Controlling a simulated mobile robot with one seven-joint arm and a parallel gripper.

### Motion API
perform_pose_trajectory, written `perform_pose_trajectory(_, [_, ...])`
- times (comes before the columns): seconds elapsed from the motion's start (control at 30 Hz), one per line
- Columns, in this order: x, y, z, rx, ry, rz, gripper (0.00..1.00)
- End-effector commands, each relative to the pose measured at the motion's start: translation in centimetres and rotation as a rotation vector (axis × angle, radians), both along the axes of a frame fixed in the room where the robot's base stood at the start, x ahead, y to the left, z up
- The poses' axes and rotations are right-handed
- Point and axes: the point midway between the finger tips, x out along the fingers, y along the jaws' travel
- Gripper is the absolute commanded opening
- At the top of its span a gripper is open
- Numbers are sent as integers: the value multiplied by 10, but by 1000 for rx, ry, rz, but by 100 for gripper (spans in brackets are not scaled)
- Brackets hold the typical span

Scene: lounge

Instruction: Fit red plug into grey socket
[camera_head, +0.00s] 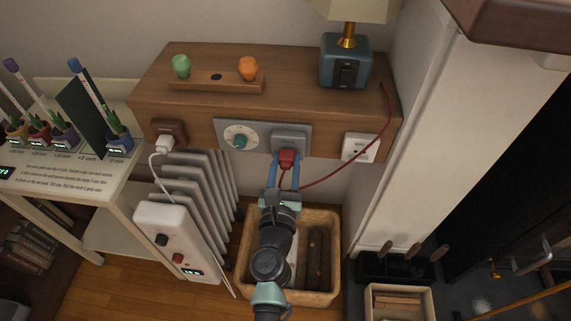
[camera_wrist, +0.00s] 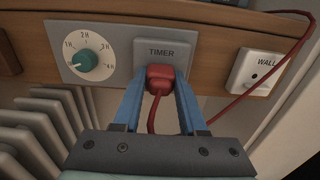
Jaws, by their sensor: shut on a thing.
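The red plug (camera_head: 287,158) is held between the blue fingers of my gripper (camera_head: 286,163), at the lower part of the grey socket (camera_head: 291,138) on the cabinet front. In the wrist view the red plug (camera_wrist: 160,79) overlaps the lower edge of the grey socket (camera_wrist: 163,53), labelled TIMER. My gripper (camera_wrist: 159,85) is shut on it from below. The plug's front is hidden, so I cannot tell whether its pins are inside the socket. A red cord hangs from the plug and runs right and up to the lamp (camera_head: 346,60).
A timer dial (camera_head: 240,137) is left of the socket; a white WALL socket (camera_head: 360,147) is right. A white plug (camera_head: 165,142) sits in a brown socket. A radiator (camera_head: 195,190) and a basket (camera_head: 322,215) stand below. A white wall column (camera_head: 405,130) rises at right.

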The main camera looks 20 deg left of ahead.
Motion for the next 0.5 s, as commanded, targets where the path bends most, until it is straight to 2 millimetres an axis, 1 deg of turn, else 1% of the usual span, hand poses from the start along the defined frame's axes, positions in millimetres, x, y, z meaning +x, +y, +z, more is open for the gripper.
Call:
perform_pose_trajectory(0.2, [5, 1, 0, 0, 0, 0, 0])
perform_pose_trajectory(0.23, [4, 1, 0, 0, 0, 0, 45])
perform_pose_trajectory(0.37, [4, 1, 0, 0, 0, 0, 68])
perform_pose_trajectory(0.4, [4, 1, 0, 0, 0, 0, 75])
perform_pose_trajectory(0.5, [4, 1, 0, 0, 0, 0, 76])
